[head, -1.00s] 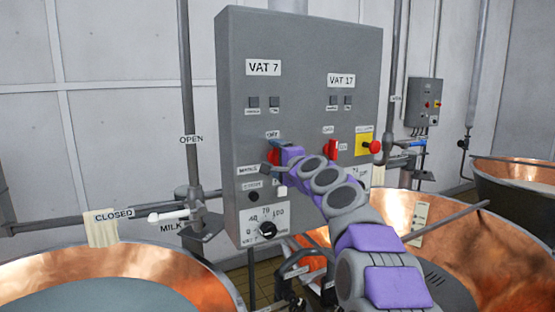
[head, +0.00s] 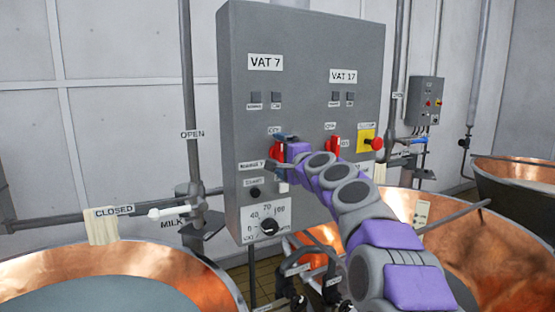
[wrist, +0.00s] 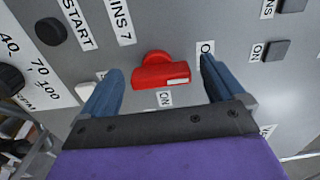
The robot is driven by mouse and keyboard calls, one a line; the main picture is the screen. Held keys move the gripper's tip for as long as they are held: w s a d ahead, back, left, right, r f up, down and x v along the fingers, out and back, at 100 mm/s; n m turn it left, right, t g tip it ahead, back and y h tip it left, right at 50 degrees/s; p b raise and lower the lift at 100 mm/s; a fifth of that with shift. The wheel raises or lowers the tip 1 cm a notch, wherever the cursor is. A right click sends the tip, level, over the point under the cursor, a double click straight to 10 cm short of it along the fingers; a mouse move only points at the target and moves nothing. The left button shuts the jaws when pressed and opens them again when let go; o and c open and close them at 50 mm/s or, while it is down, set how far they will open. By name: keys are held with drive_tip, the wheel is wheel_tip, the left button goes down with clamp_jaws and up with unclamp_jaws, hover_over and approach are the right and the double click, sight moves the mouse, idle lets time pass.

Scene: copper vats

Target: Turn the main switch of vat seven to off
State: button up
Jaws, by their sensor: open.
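The red main switch of vat seven (head: 277,149) is on the left half of the grey panel, below the VAT 7 label (head: 265,62). In the head view my gripper partly hides it. In the wrist view the red switch (wrist: 155,73) shows clearly, with its white-marked end to the right. A label starting with O (wrist: 206,47), partly hidden by a finger, and an ON label (wrist: 164,98) are beside it. My gripper (wrist: 161,65) is open, its blue fingers on either side of the switch. I cannot tell whether they touch it.
Vat 17's red switch (head: 333,146) and a red button on a yellow plate (head: 375,143) are to the right on the panel. A dial (head: 268,227) is below. Copper vats stand at the left (head: 190,270) and right (head: 480,230). Pipes run beside the panel.

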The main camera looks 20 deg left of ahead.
drive_tip(key=b+v, duration=0.2)
drive_tip(key=v, duration=1.3)
drive_tip(key=shift+f+b, duration=0.2)
drive_tip(key=shift+b, duration=0.2)
drive_tip(key=s+d+f+n+g+h+b, duration=0.1)
drive_tip(key=s+d+f+n+g+h, duration=0.4)
drive_tip(key=s+f, duration=0.65)
drive_tip(key=s+d+f+n+g+h, duration=0.1)
drive_tip(key=s+d+f+n+g, duration=0.2)
drive_tip(key=s+d+f, duration=0.6)
drive_tip(key=s+d+f+g+h, duration=0.2)
drive_tip(key=s+d+f+h, duration=0.1)
drive_tip(key=s+d+f, duration=0.6)
drive_tip(key=s+d+f+g+h+b, duration=0.1)
drive_tip(key=s+d+f+g+h, duration=0.2)
drive_tip(key=s+d+f, duration=0.6)
drive_tip(key=s+f+h, duration=0.1)
drive_tip(key=s, duration=0.3)
drive_tip(key=shift+s+f+g+h, duration=0.25)
drive_tip(key=shift+s+g+h, duration=0.05)
drive_tip(key=shift+c, duration=0.4)
